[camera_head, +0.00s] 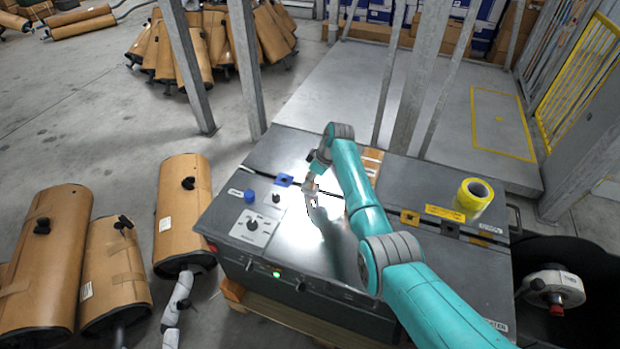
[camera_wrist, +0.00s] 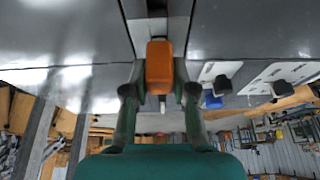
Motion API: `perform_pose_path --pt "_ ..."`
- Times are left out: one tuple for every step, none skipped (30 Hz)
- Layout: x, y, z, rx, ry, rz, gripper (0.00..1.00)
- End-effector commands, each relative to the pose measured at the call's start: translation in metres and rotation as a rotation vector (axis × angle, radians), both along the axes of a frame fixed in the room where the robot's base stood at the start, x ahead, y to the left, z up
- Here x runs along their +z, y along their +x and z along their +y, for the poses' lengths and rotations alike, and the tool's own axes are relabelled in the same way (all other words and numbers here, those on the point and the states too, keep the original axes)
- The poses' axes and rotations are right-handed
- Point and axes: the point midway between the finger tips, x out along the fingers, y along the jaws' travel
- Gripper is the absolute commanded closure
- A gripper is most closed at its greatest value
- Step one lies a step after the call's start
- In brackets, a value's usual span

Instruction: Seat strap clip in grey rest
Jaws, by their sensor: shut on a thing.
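My gripper (camera_wrist: 159,92) is shut on an orange block, which I take to be the strap clip (camera_wrist: 159,65). The block sits between the two dark fingers, with a small pale tip below it in the wrist view. In the head view my gripper (camera_head: 312,188) is low over the grey cabinet top, just right of a blue rest. In the wrist view a grey channel (camera_wrist: 155,27) with a dark piece lies directly beyond the clip. I cannot tell whether the clip touches it. I cannot pick out the grey rest with certainty in the head view.
The cabinet top (camera_head: 285,150) carries a blue rest (camera_head: 283,180), a yellow rest (camera_head: 409,217), a yellow tape roll (camera_head: 475,194), a blue knob (camera_head: 249,196) and a switch plate (camera_head: 252,227). Brown-wrapped mufflers (camera_head: 183,215) stand left. Metal posts (camera_head: 246,70) rise behind.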

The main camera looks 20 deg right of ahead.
Motion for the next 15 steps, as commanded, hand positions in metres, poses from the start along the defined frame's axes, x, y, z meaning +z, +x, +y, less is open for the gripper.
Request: perform_pose_path --pt "-0.0006 0.0001 0.0 0.0 0.0 0.0 1.0" --pt "-0.0011 0.0002 0.0001 0.0 0.0 0.0 1.0" --pt "-0.0018 0.0002 0.0001 0.0 0.0 0.0 1.0" --pt "-0.0022 0.0002 0.0001 0.0 0.0 0.0 1.0" --pt "-0.0027 0.0002 0.0001 0.0 0.0 0.0 1.0" --pt "-0.0034 0.0003 0.0001 0.0 0.0 0.0 1.0" --pt "-0.0038 0.0003 0.0 0.0 0.0 0.0 1.0" --pt "-0.0044 0.0003 0.0 0.0 0.0 0.0 1.0" --pt "-0.0049 0.0003 0.0001 0.0 0.0 0.0 1.0" --pt "-0.0054 0.0003 0.0001 0.0 0.0 0.0 1.0" --pt "-0.0059 0.0003 0.0 0.0 0.0 0.0 1.0" --pt "-0.0066 0.0002 0.0001 0.0 0.0 0.0 1.0" --pt "-0.0072 0.0002 0.0001 0.0 0.0 0.0 1.0" --pt "-0.0074 0.0003 0.0001 0.0 0.0 0.0 0.72" --pt "-0.0072 0.0003 0.0 0.0 0.0 0.0 0.62"
